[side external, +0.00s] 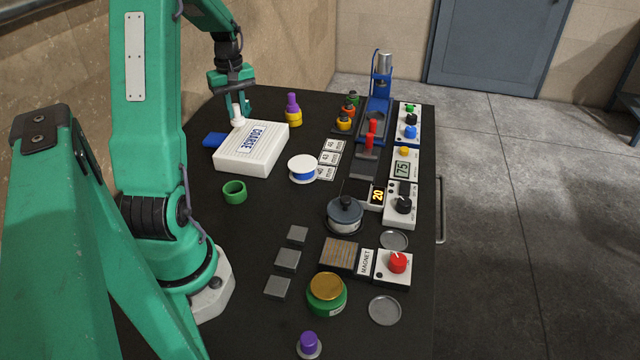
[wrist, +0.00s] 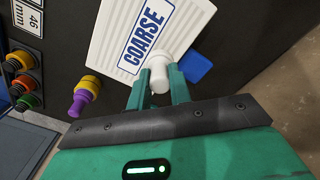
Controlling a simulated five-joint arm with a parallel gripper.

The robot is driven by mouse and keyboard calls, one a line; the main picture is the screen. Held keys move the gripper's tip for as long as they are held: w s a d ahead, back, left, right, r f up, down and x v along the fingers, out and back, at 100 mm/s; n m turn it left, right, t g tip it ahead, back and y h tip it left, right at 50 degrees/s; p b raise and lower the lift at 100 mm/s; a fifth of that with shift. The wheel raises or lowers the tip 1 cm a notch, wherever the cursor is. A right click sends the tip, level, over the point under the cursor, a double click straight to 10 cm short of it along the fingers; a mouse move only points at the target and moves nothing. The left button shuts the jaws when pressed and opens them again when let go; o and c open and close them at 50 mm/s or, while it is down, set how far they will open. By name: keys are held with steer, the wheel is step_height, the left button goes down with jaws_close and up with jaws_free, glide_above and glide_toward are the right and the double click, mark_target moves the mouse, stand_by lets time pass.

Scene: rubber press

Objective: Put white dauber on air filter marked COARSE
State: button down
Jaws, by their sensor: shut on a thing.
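The white dauber (side external: 238,120) is held between the fingers of my gripper (side external: 237,108), which is shut on it. It also shows in the wrist view (wrist: 159,80) between the two green fingertips (wrist: 160,82). The air filter marked COARSE (side external: 250,158) is a white, flat box lying on the black table. It shows in the wrist view (wrist: 115,38), ahead of the dauber. The dauber is at the filter's far edge in the side view and overlaps it in both views. I cannot tell whether it touches the filter.
A blue piece (side external: 213,140) sticks out beside the filter. A purple-topped yellow dauber (side external: 293,112) stands nearby. A white and blue spool (side external: 302,169) and a green ring (side external: 234,192) lie in front. A blue press (side external: 378,95) stands further right.

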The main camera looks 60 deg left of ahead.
mark_target(237, 116)
steer(key=shift+a+f, duration=0.1)
steer(key=shift+f, duration=2)
steer(key=shift+f, duration=0.1)
steer(key=c, duration=1.3)
jaws_free()
step_height(237, 116, up, 12)
steer(key=shift+r, duration=0.15)
